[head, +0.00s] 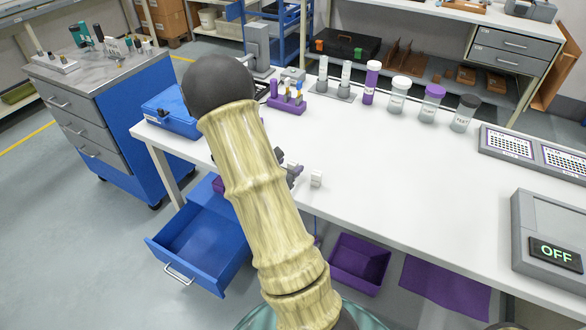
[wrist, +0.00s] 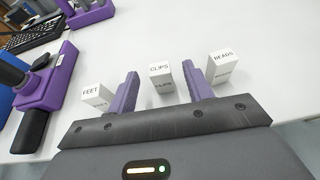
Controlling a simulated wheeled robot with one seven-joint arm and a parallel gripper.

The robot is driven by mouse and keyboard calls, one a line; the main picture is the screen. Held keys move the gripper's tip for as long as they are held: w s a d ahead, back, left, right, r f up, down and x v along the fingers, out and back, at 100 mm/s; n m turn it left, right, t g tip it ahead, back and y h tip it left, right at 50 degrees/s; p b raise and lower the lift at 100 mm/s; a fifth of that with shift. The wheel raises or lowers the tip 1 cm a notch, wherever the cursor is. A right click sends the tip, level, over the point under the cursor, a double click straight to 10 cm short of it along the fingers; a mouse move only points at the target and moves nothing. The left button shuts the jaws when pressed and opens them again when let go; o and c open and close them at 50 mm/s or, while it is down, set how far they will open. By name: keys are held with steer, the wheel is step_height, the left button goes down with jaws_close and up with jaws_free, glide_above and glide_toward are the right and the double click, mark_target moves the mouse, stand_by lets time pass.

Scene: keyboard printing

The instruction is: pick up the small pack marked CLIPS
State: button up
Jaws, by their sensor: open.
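The small white pack marked CLIPS (wrist: 161,76) stands on the white table between my two purple fingers in the wrist view. A gap shows on each side of it. My gripper (wrist: 158,92) is open. A white pack marked FEET (wrist: 97,95) is outside the left finger, and a white pack marked BEADS (wrist: 223,64) is outside the right finger. In the head view, one white pack (head: 316,179) shows right of my gripper (head: 291,172), which my arm partly hides; its label is too small to read.
A purple holder with tools (head: 287,104) and several lidded jars, one of them purple (head: 370,83), stand at the table's back. A grey box reading OFF (head: 552,245) is at the right. A blue drawer (head: 205,245) is open below. The table's middle is clear.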

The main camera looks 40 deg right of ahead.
mark_target(292, 163)
steer(key=shift+d, duration=0.1)
steer(key=x, duration=0.5)
steer(key=shift+w+p, duration=0.1)
steer(key=shift+p, duration=0.2)
steer(key=c, duration=1.1)
steer(key=shift+o, duration=0.2)
step_height(292, 163, up, 10)
steer(key=shift+p, duration=0.3)
